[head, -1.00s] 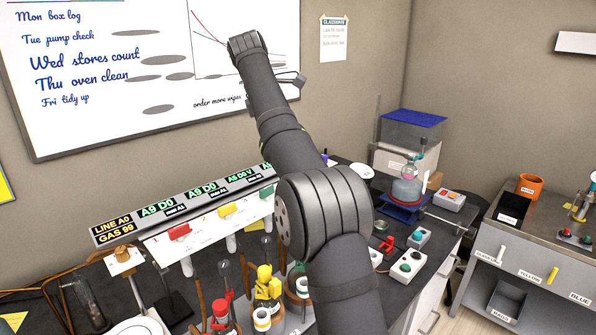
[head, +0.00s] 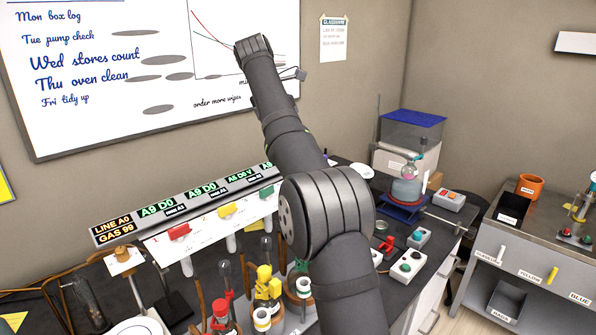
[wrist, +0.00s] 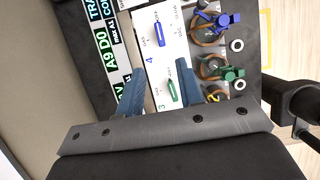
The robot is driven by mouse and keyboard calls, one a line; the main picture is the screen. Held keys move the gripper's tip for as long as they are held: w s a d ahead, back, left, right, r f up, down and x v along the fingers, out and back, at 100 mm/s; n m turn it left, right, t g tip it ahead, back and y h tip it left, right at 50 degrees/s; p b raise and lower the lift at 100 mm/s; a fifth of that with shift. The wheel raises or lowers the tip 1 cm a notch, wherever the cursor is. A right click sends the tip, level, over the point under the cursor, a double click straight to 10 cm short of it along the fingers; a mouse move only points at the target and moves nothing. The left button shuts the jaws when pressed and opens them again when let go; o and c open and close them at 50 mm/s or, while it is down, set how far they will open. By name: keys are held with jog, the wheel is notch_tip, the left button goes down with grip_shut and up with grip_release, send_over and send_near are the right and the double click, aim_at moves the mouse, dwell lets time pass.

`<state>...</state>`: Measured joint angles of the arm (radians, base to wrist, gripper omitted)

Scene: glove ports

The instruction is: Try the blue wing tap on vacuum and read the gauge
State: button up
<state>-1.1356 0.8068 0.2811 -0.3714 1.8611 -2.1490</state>
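The blue wing tap (wrist: 158,53) is on the white panel (wrist: 148,22) beside the number 4 in the wrist view. The green wing tap (wrist: 171,91), by the number 3, is closer to my gripper. My gripper (wrist: 161,72) is open, its two blue-grey fingers apart with the panel between and beyond them. It appears to hold nothing. In the head view my arm hides the blue tap and my gripper. Dark readout strips run along the panel; one readout (wrist: 117,60) shows A9 D0 in the wrist view.
Blue-topped glassware (wrist: 215,24) and green-topped glassware (wrist: 220,74) stand beside the panel. The red tap (head: 179,231) and yellow tap (head: 227,210) show in the head view. A flask (head: 406,190) and button boxes (head: 407,264) stand to the right.

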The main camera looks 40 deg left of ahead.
jog(key=x, duration=1.3)
jog(key=shift+f, duration=0.25)
jog(key=shift+c, duration=0.4)
grip_shut()
